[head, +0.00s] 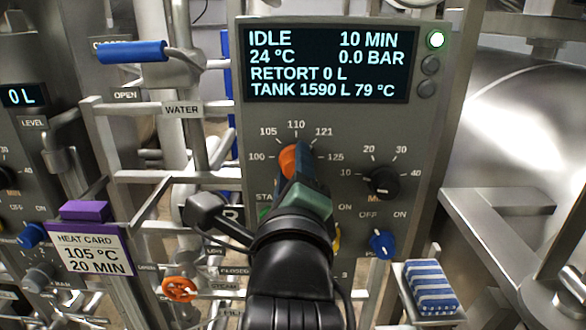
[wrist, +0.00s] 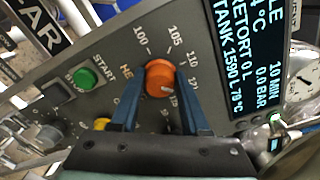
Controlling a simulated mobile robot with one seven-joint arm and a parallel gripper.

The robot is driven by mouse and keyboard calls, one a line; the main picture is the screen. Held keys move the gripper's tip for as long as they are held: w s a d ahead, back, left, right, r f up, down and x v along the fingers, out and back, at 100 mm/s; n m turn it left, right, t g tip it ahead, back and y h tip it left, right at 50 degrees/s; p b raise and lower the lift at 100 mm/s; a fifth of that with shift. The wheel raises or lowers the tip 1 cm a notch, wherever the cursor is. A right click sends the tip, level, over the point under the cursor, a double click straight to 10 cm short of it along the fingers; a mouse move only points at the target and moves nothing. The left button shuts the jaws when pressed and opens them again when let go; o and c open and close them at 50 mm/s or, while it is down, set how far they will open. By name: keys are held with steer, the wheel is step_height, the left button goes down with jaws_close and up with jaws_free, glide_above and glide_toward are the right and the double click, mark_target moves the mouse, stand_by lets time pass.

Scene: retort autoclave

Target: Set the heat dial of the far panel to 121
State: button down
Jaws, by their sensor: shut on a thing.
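The heat dial is an orange knob (head: 289,160) on the grey panel (head: 350,125) below its display, with a scale of 100, 105, 110, 121 and 125. My gripper (head: 294,163) is at the knob, its blue fingers closed on it. In the wrist view, the fingers (wrist: 160,97) flank the orange knob (wrist: 158,76) on both sides. A small white mark on the knob points to the lower right there, towards the 121 to 125 side. The exact reading is unclear because a finger covers part of the scale. The display (head: 328,65) reads IDLE, 24 °C, 10 MIN, 0.0 BAR.
A black minutes knob (head: 382,183) and a blue switch (head: 382,244) sit right of my gripper. A green start button (wrist: 87,77) is close by. A heat card (head: 90,249) reads 105 °C, 20 MIN. Pipes and a blue-handled valve (head: 131,52) stand left.

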steer(key=shift+c, duration=1.9)
jaws_free()
steer(key=s, duration=0.5)
steer(key=shift+s, duration=0.25)
steer(key=shift+s+r+p, duration=0.1)
steer(key=shift+r+p, duration=0.05)
steer(key=shift+p, duration=0.75)
steer(key=p, duration=1.2)
glide_toward(293, 167)
steer(key=shift+s+p, duration=0.75)
steer(key=shift+s, duration=0.85)
